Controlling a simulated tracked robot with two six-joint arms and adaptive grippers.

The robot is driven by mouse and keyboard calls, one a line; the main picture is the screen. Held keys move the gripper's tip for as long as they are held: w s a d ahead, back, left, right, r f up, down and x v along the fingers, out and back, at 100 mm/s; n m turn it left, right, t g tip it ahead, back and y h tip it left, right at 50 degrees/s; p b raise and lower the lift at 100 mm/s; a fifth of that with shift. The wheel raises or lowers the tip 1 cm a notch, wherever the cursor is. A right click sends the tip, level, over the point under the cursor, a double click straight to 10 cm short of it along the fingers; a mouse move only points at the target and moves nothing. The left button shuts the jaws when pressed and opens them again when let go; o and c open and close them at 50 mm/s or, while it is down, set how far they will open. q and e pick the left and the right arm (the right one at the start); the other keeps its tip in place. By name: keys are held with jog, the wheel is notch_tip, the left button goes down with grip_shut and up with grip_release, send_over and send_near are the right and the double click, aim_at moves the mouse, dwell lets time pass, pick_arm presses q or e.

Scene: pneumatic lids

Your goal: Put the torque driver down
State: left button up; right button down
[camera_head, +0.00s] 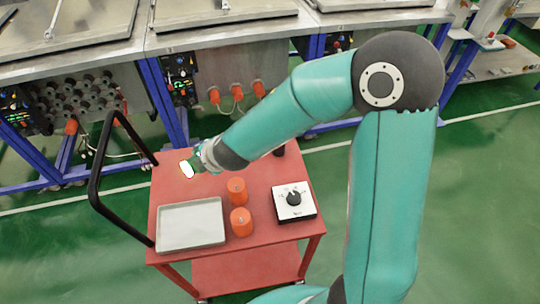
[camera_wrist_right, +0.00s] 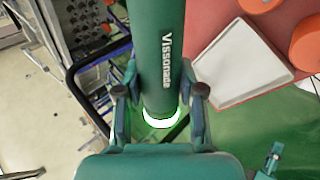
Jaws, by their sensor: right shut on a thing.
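My right gripper (camera_head: 199,160) is shut on the torque driver, a green cylinder (camera_wrist_right: 158,50) marked "Vissonade" with a bright white ring at one end. In the right wrist view the driver lies between the two fingers (camera_wrist_right: 160,93). In the head view only its white end (camera_head: 187,168) shows clearly, over the far left part of the red cart (camera_head: 172,187), behind the tray. Its height above the cart is hard to tell. The shallow grey tray (camera_head: 190,226) is empty; it also shows in the right wrist view (camera_wrist_right: 238,66). My left gripper is not in view.
Two orange cylinders (camera_head: 236,191) (camera_head: 241,222) stand right of the tray. A white box with a black dial (camera_head: 294,202) is further right. The cart's black handle (camera_head: 95,180) rises at left. Metal benches (camera_head: 230,60) with blue legs run behind.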

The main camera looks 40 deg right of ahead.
jog(key=shift+w+d+f+m+b, duration=0.1)
jog(key=shift+w+d+m+b, duration=0.2)
jog(key=shift+d, duration=0.15)
jog(key=w+d+r+m+t+y+b, duration=0.1)
jog(key=w+d+r+m+t+b, duration=0.1)
jog(key=d+r+m+b, duration=0.3)
jog(key=w+d+r+m+t+y+b, duration=0.1)
jog(key=w+d+m+t+b, duration=0.15)
jog(key=d, duration=0.45)
jog(key=w+d+r+m+t+y+b, duration=0.1)
jog(key=w+d+r+m+t+b, duration=0.1)
jog(key=d+r+m+b, duration=0.3)
jog(key=s+d+r+m+t+b, duration=0.1)
jog(key=s+d+r+b, duration=0.25)
jog(key=d, duration=0.25)
jog(key=s+d+r+m+t+b, duration=0.2)
jog(key=d+r+b, duration=0.1)
jog(key=d+b, duration=0.15)
notch_tip(320, 180, down, 18)
jog(key=b, duration=0.8)
jog(key=shift+d+f+h, duration=0.25)
jog(key=shift+d+h, duration=0.05)
jog(key=shift+d, duration=0.05)
jog(key=shift+f, duration=0.1)
